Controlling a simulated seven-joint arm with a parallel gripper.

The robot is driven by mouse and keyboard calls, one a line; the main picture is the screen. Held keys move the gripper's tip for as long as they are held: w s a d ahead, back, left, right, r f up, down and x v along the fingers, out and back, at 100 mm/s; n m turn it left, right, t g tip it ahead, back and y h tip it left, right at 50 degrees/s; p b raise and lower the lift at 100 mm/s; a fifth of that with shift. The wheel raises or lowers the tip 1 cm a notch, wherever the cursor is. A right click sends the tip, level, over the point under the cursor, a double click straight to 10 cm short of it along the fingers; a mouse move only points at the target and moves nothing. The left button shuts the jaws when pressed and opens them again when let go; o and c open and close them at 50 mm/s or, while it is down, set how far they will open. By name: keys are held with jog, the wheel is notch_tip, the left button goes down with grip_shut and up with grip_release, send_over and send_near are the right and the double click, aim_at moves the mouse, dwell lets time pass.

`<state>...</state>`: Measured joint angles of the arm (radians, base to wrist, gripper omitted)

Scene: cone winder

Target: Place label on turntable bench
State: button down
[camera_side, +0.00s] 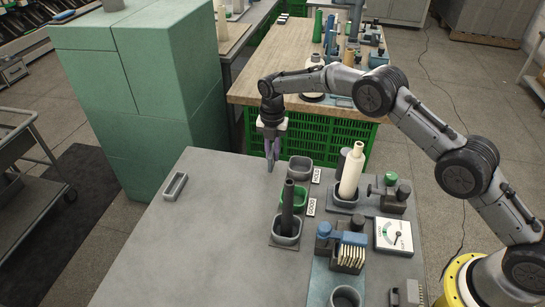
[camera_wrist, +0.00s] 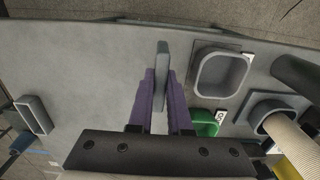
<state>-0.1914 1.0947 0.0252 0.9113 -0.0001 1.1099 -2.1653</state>
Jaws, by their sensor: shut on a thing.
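My gripper (camera_side: 271,165) points down above the far part of the grey bench top (camera_side: 190,225). Its purple fingers (camera_wrist: 161,108) are shut on a thin grey plate (camera_wrist: 162,65), seen nearly edge-on in the wrist view. It may be the label, but its face is hidden. The plate is left of an empty grey tray (camera_wrist: 221,74), which also shows in the side view (camera_side: 300,168). A small white card with dark lettering (camera_side: 316,175) stands beside this tray, and another (camera_side: 311,207) beside the green tray. I cannot tell which surface is the turntable.
A dark tube (camera_side: 287,205) stands upright in a holder by the green tray (camera_side: 295,197). A cream cone (camera_side: 351,170), a dial gauge (camera_side: 394,236) and a blue clamp fill the right side. A small grey open frame (camera_side: 174,185) lies at left. The left bench is mostly clear.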

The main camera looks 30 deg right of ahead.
aim_at(272, 150)
jog(key=shift+f, duration=0.95)
jog(key=shift+f, duration=0.2)
jog(key=c, duration=0.8)
grip_release()
jog(key=shift+c, duration=0.2)
jog(key=shift+r, duration=0.1)
notch_tip(272, 150, up, 12)
jog(key=shift+f, duration=0.25)
jog(key=shift+r, duration=0.35)
